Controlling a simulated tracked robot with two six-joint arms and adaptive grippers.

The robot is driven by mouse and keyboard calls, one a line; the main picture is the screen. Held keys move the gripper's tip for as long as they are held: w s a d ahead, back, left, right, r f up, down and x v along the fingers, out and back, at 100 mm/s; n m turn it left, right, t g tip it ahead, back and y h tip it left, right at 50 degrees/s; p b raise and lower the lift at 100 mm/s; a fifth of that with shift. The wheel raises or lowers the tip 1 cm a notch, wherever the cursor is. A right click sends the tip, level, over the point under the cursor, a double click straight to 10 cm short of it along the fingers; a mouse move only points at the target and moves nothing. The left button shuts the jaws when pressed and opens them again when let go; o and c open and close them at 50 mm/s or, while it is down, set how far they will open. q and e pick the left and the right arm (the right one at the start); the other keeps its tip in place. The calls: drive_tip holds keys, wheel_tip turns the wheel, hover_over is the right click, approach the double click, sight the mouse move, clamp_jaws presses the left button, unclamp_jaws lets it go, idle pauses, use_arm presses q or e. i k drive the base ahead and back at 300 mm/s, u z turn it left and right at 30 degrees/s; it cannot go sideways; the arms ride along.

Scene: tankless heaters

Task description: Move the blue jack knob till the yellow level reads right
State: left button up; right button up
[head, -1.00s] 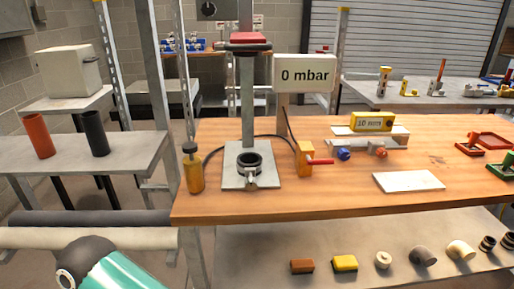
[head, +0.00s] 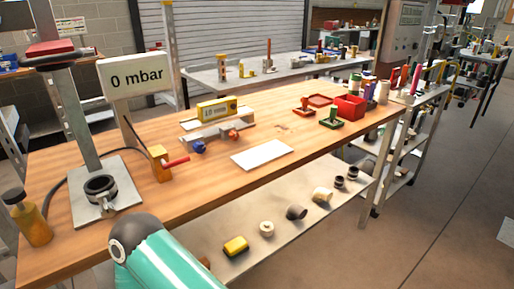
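The yellow level (head: 217,109) lies on a pale bar on the wooden bench, near its middle. Its display shows small dark characters that are too small to read surely. The blue jack knob (head: 199,147) is at the front left below the level, and an orange-red knob (head: 233,135) sits to its right. Nothing touches the blue knob. A teal link of my own arm shows at the bottom, in front of the bench. Neither of my grippers is in view.
A white plate (head: 262,155) lies right of the knobs. An orange valve with a red handle (head: 160,164) and a press stand with a base plate (head: 107,191) stand to the left. Red bins (head: 350,107) are at the right. A lower shelf (head: 215,225) holds several fittings.

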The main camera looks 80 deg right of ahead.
sight(198, 147)
drive_tip(key=u, duration=0.2)
drive_tip(key=i, duration=0.2)
drive_tip(key=z, duration=2.05)
drive_tip(key=k, duration=0.45)
drive_tip(key=z, duration=0.35)
drive_tip(key=i, duration=0.45)
drive_tip(key=u, duration=0.25)
